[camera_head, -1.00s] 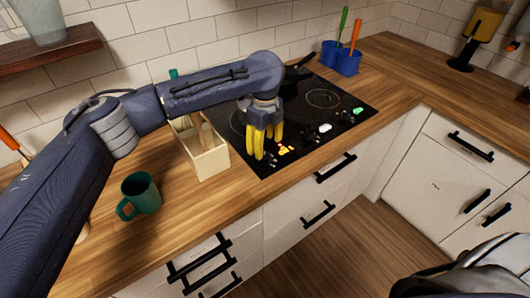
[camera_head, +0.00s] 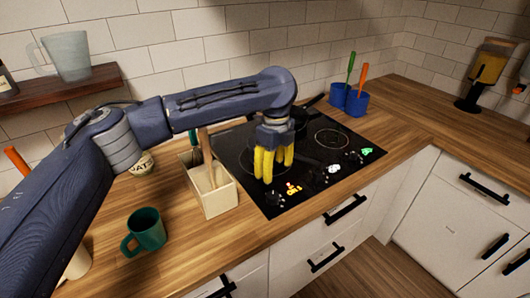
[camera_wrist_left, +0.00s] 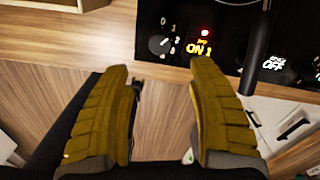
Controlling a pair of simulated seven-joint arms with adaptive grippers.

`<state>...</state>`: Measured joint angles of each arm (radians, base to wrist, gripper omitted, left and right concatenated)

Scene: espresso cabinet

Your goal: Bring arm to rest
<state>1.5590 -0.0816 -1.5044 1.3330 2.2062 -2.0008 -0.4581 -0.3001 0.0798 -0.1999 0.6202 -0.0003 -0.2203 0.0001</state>
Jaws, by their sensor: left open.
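My left gripper (camera_head: 272,165) has yellow fingers pointing down over the front left part of the black cooktop (camera_head: 237,150). In the left wrist view its two fingers (camera_wrist_left: 165,85) stand apart with nothing between them. Beyond the fingertips there are bare wood counter and the cooktop's front strip, where a control knob (camera_wrist_left: 161,44) sits beside a lit "ON 1" label. Another label there reads "OFF". My left arm reaches in from the left across the counter. My right gripper is not in view.
A wooden utensil box (camera_head: 213,197) stands just left of the cooktop. A green mug (camera_head: 146,230) is near the counter's front edge. Blue containers (camera_head: 349,99) with green and orange handles stand at the back right. A dark pan handle (camera_head: 312,101) shows behind my arm.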

